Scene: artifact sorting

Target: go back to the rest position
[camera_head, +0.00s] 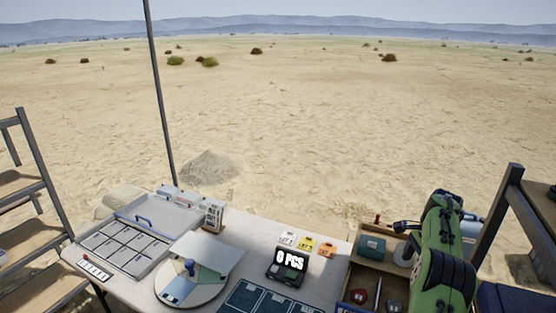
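The work table (129,285) stretches across the bottom of the picture. No object is clearly seen on the scale's plate.
Yellow, orange and white tags (306,243) stand behind the scale. Dark blue mats (262,301) lie at the front. Shelves (36,252) flank the left, a thin pole (160,95) rises behind.

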